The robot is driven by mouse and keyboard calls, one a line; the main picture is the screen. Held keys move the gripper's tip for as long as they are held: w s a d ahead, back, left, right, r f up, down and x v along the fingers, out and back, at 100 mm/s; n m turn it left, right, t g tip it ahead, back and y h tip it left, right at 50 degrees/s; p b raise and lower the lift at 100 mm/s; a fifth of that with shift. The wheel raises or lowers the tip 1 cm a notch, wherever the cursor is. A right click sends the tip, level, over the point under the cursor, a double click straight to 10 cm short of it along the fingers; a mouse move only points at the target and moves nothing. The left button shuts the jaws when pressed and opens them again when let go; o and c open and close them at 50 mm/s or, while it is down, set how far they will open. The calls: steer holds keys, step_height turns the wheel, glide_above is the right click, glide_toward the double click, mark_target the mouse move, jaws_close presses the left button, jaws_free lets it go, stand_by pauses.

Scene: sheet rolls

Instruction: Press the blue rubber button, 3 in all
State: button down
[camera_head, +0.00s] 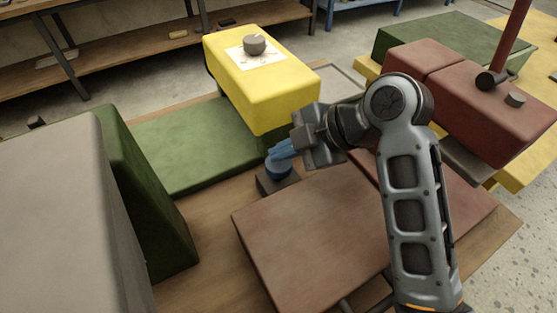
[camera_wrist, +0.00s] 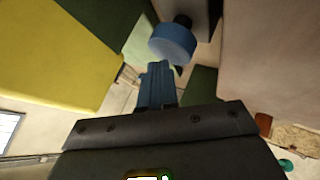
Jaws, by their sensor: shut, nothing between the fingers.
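The blue rubber button (camera_head: 278,170) is a round cap on a dark square base (camera_head: 276,184) on the wooden surface. It also shows near the top of the wrist view (camera_wrist: 173,43). My gripper (camera_head: 274,154) has blue fingers that are shut and empty. In the head view the fingertips are just above the button and overlap its top edge. In the wrist view the fingertips (camera_wrist: 158,66) point toward the button, just below it in the picture. I cannot tell whether they touch it.
A yellow block (camera_head: 262,85) with a grey knob stands behind the button, on a green slab (camera_head: 190,147). A brown panel (camera_head: 320,235) lies in front to the right. A grey block (camera_head: 55,220) and green wedge (camera_head: 150,190) stand at left. Bare wood (camera_head: 215,235) lies between.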

mark_target(280, 166)
steer(key=shift+s+f+b, duration=0.15)
steer(key=shift+f+b, duration=0.45)
steer(key=shift+f, duration=0.2)
steer(key=shift+s+f+b, duration=0.15)
steer(key=shift+f+b, duration=0.4)
steer(key=shift+f, duration=0.2)
stand_by(0.9)
steer(key=shift+r, duration=0.1)
stand_by(0.4)
steer(key=shift+r+p, duration=0.5)
steer(key=shift+r, duration=0.05)
steer(key=shift+a+r, duration=0.1)
steer(key=shift+w+r+p, duration=0.1)
steer(key=shift+r+p, duration=0.4)
steer(key=shift+p, duration=0.05)
steer(key=shift+w+r+p, duration=0.15)
steer(key=shift+r+p, duration=1.35)
steer(key=shift+r, duration=0.8)
